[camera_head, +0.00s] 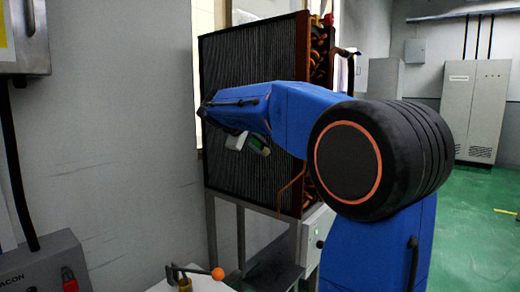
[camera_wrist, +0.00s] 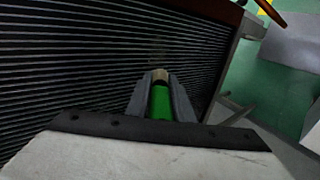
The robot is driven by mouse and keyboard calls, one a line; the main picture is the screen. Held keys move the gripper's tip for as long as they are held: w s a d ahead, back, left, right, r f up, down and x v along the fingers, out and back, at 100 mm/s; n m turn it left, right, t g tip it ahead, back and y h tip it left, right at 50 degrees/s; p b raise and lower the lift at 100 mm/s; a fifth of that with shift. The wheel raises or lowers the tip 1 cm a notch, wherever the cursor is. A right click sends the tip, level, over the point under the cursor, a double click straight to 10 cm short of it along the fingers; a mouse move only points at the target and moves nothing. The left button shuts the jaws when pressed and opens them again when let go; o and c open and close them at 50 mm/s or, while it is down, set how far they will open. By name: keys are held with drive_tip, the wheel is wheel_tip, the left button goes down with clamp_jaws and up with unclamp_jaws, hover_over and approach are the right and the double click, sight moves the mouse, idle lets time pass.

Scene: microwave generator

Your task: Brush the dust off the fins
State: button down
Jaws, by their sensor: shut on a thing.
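The fins (camera_head: 245,75) are a tall dark panel of fine vertical ribs, standing upright in a frame with copper pipes at its right edge. They fill the left of the wrist view (camera_wrist: 70,60). My gripper (camera_wrist: 160,85) is shut on a green-handled brush (camera_wrist: 160,102). The brush has a pale tip that points at the fins, near their side edge. I cannot tell whether the tip touches them. In the head view the green handle (camera_head: 257,146) shows in front of the panel, and my arm hides part of the fins.
A metal stand (camera_head: 240,235) carries the panel. An orange-knobbed lever (camera_head: 217,273) stands on a white surface at the front. A grey box (camera_head: 45,275) is at lower left. Grey cabinets (camera_head: 474,105) stand at the back right, with open green floor (camera_head: 475,230) before them.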

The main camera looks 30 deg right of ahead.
drive_tip(key=shift+s+d, duration=0.45)
drive_tip(key=shift+s, duration=0.7)
drive_tip(key=shift+s+d, duration=0.4)
drive_tip(key=shift+s, duration=0.75)
drive_tip(key=shift+s+d, duration=0.45)
drive_tip(key=shift+s, duration=0.7)
drive_tip(key=shift+w+a, duration=0.4)
drive_tip(key=shift+w, duration=0.75)
drive_tip(key=shift+w+a, duration=0.45)
drive_tip(key=shift+w, duration=0.75)
drive_tip(key=shift+w+a, duration=0.4)
drive_tip(key=shift+w, duration=0.75)
drive_tip(key=s+a, duration=0.2)
drive_tip(key=a, duration=0.3)
drive_tip(key=shift+a, duration=0.35)
